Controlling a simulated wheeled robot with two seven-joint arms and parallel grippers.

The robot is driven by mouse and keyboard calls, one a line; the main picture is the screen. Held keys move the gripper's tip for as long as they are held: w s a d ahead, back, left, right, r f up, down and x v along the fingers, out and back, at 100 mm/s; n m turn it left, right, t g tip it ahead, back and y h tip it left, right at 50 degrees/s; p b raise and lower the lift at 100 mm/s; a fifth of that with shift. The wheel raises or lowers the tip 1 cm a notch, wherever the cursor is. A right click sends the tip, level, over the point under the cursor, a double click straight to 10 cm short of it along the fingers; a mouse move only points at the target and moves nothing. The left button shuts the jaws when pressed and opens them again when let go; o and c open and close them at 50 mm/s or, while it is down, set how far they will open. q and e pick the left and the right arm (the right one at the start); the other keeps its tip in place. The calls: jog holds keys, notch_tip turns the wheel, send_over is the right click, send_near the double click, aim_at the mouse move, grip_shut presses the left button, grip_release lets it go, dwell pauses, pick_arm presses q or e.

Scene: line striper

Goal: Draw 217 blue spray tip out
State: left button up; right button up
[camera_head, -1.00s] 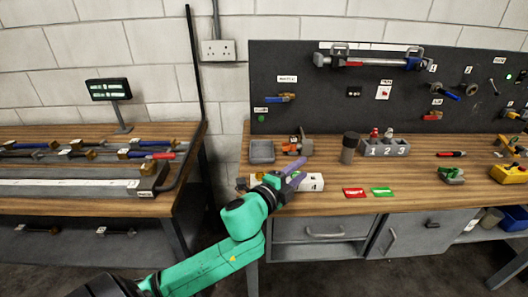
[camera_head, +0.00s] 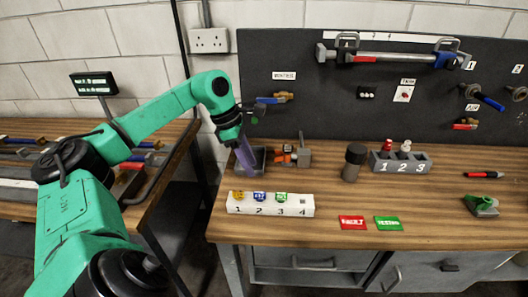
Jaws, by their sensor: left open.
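A white block (camera_head: 270,211) numbered 1 to 4 lies on the right-hand bench, near its front edge. A blue spray tip (camera_head: 260,197) sits at position 2, between a yellow tip (camera_head: 238,196) at position 1 and a green tip (camera_head: 281,198) at position 3. Position 4 shows only a small dark mark. Any print on the tips is too small to read. My left gripper (camera_head: 246,163) has purple fingers pointing down, behind and above the block, in front of the grey tray (camera_head: 261,168). It is open, with nothing visible in it. My right gripper is out of view.
An orange and grey device (camera_head: 291,155), a dark cylinder (camera_head: 354,163) and a grey 1-2-3 holder (camera_head: 398,164) stand behind. Red (camera_head: 352,222) and green (camera_head: 388,223) cards lie right of the block. The wood before the block is clear.

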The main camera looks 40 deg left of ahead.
aim_at(258, 192)
pick_arm(q)
jog(key=s, duration=0.1)
jog(key=s+d+f+b, duration=0.1)
jog(key=s, duration=0.1)
jog(key=shift+s+d+f, duration=0.2)
jog(key=shift+s+f, duration=0.05)
jog(key=shift+f, duration=0.15)
jog(key=f, duration=0.1)
jog(key=w+f+b, duration=0.1)
jog(key=f, duration=0.1)
jog(key=shift+w+d, duration=0.25)
jog(key=shift+w, duration=0.1)
jog(key=x, duration=0.2)
jog(key=shift+w+d+f+b, duration=0.1)
jog(key=shift+w+f+b, duration=0.1)
jog(key=shift+w+b, duration=0.2)
jog(key=shift+s+d+f, duration=0.1)
jog(key=shift+f, duration=0.15)
jog(key=shift+s+d+f, duration=0.1)
jog(key=shift+f, duration=0.15)
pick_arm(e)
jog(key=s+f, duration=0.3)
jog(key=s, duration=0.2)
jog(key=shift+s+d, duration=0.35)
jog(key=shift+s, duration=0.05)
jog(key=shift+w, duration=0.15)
pick_arm(q)
grip_shut()
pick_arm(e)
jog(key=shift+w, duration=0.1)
